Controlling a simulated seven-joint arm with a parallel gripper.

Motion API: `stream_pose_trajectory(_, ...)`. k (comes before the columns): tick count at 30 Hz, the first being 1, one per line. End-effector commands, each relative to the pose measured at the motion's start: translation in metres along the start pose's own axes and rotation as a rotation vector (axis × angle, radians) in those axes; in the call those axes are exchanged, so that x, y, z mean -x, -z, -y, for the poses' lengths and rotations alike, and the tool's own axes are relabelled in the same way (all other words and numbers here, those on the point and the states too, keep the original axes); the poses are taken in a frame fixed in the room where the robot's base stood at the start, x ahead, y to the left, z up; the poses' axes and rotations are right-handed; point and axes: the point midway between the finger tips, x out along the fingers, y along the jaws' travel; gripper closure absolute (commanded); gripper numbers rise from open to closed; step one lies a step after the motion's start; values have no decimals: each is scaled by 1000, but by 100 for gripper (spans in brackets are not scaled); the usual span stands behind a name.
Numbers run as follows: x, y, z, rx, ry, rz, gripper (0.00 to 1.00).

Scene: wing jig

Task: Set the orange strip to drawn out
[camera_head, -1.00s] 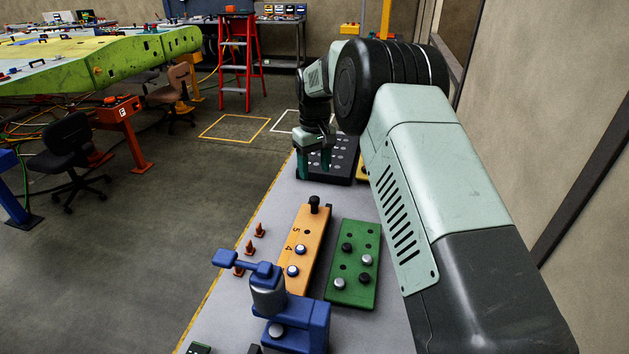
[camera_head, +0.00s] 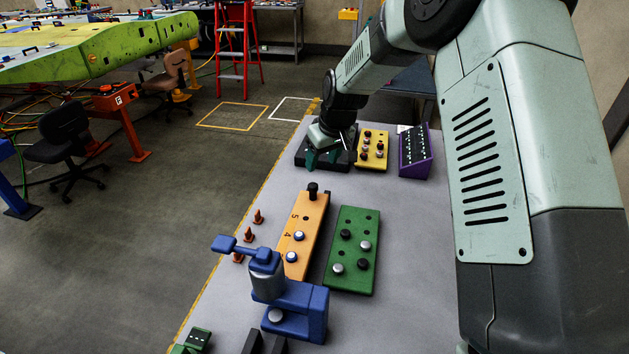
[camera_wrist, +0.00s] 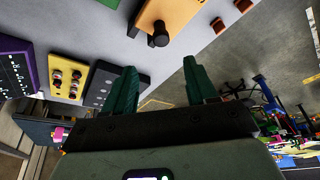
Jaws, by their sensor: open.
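The orange strip (camera_head: 308,224) lies lengthwise on the grey table, marked 5 and 4. It bears two white-topped buttons and a dark hole, with an upright black knob (camera_head: 313,190) at its far end. In the wrist view, part of the orange strip (camera_wrist: 178,13) and its black knob (camera_wrist: 159,35) show at the top, ahead of the fingers. My gripper (camera_head: 322,160) is open and empty, beyond the knob and over the black board (camera_head: 345,163). Its two teal fingers are spread apart in the wrist view (camera_wrist: 158,75). The strip's near end is hidden behind the blue clamp.
A green board (camera_head: 352,250) lies right of the strip. A blue clamp (camera_head: 305,310) stands in front, and several small orange cones (camera_head: 249,234) stand left. A yellow panel (camera_head: 372,150) and a purple box (camera_head: 415,155) are at the far right. Table between strip and black board is clear.

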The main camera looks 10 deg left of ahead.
Motion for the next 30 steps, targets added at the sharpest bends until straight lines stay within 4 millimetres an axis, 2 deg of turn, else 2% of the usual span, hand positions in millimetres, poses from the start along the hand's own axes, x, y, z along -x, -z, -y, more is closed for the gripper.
stream_pose_trajectory(4,3,-8,3,0,-6,-44,43)
stream_pose_trajectory(7,-4,-8,4,1,-6,-50,43)
stream_pose_trajectory(21,-86,-4,4,2,-6,-47,43)
stream_pose_trajectory(25,-99,-4,3,1,-7,-47,43)
stream_pose_trajectory(30,-104,-3,2,2,-8,-49,43)
